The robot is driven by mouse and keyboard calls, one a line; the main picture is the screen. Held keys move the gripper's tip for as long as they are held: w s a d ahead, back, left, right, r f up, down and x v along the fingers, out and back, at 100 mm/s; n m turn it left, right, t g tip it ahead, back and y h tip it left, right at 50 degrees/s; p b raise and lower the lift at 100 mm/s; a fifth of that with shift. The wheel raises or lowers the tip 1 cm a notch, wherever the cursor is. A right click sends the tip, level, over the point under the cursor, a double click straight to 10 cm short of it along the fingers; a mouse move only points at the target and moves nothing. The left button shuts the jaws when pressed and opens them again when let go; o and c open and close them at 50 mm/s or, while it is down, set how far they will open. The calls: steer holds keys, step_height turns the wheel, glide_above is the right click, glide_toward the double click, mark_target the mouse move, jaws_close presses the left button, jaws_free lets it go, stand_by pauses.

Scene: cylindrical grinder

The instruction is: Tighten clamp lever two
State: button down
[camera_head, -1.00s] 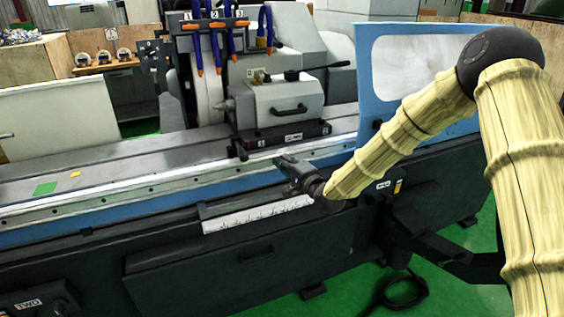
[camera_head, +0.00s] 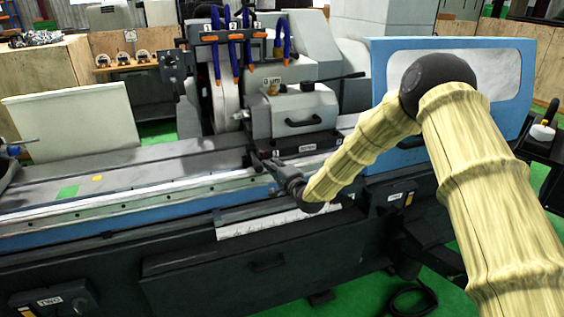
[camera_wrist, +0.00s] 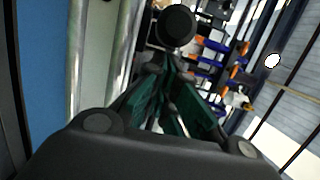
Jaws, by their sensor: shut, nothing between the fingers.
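My gripper (camera_head: 268,167) is at the front edge of the grinder table, just below the front left corner of the grey tailstock (camera_head: 303,110). Its fingers are shut and empty, and they meet in the wrist view (camera_wrist: 163,68). A dark round knob (camera_wrist: 175,25) shows just past the fingertips in the wrist view; I cannot tell whether they touch it. A short dark lever (camera_head: 256,160) stands out at the tailstock's base beside the fingertips. I cannot read a number on it.
Blue and orange coolant hoses (camera_head: 232,48) with small numbered tags hang by the grinding wheel (camera_head: 222,95). A blue guard with a window (camera_head: 480,70) stands behind my arm. The table surface (camera_head: 130,165) to the left is mostly clear.

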stand_by(0.3)
steer(key=shift+s+a+m+h+b, duration=0.3)
steer(key=shift+a+m+h+b, duration=0.1)
